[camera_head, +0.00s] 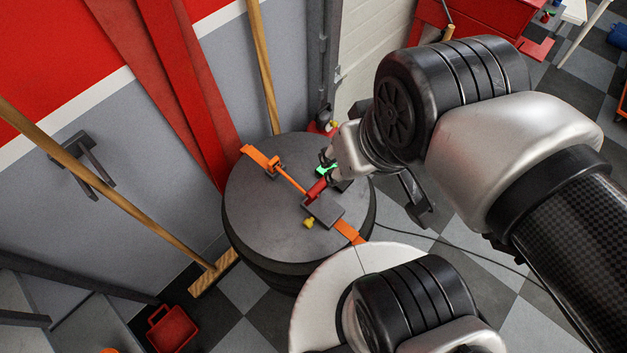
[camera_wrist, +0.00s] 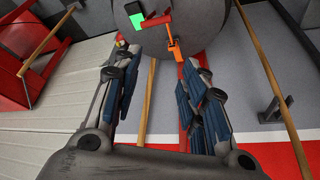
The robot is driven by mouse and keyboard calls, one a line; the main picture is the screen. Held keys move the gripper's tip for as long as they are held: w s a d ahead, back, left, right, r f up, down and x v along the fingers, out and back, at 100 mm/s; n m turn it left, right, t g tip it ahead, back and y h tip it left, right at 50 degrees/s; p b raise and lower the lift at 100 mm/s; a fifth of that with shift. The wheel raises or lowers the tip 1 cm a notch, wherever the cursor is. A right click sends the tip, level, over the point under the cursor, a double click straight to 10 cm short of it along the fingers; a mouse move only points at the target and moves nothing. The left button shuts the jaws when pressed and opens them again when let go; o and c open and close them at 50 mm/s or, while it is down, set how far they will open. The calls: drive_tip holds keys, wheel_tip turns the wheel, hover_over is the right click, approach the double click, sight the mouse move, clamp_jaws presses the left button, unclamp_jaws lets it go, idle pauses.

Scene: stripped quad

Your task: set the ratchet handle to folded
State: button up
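A ratchet with a red handle (camera_head: 317,189) sits on the dark round top of a drum (camera_head: 258,205), on an orange strap (camera_head: 291,181). In the wrist view the red handle (camera_wrist: 156,21) lies beyond the fingertips, near the top edge, with the orange strap end (camera_wrist: 174,46) beside it. My gripper (camera_head: 329,164) is above the drum's right side, close to the handle. In the wrist view its fingers (camera_wrist: 163,66) stand wide apart with nothing between them. A small green piece (camera_wrist: 137,22) lies next to the handle. Contact with the handle cannot be made out.
A yellow piece (camera_head: 309,222) lies on the drum top. A broom (camera_head: 215,272) leans left of the drum, and a wooden pole (camera_head: 263,70) stands behind it.

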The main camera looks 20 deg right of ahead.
drive_tip(key=shift+w+r, duration=0.15)
drive_tip(key=shift+w, duration=0.1)
drive_tip(key=shift+c, duration=1.2)
drive_tip(key=w, duration=0.2)
drive_tip(key=w+n+g+p, duration=0.1)
drive_tip(key=w, duration=0.2)
drive_tip(key=w+g+p, duration=0.1)
drive_tip(key=w, duration=0.2)
drive_tip(key=shift+w+a+r+n, duration=0.2)
drive_tip(key=shift+a+r+n, duration=0.05)
drive_tip(key=shift+r+n, duration=0.05)
clamp_jaws()
drive_tip(key=w+a+f+n+g+p, duration=0.1)
drive_tip(key=w+f+n+g+p, duration=0.1)
drive_tip(key=w+f, duration=0.5)
drive_tip(key=w+a+f+n+g+h+p, duration=0.1)
drive_tip(key=w+a+f+n+g+p, duration=0.1)
drive_tip(key=w+f, duration=0.6)
wheel_tip(320, 180, down, 6)
drive_tip(key=shift+r+g+p, duration=0.15)
drive_tip(key=shift+g+p, duration=0.45)
drive_tip(key=shift+p, duration=0.2)
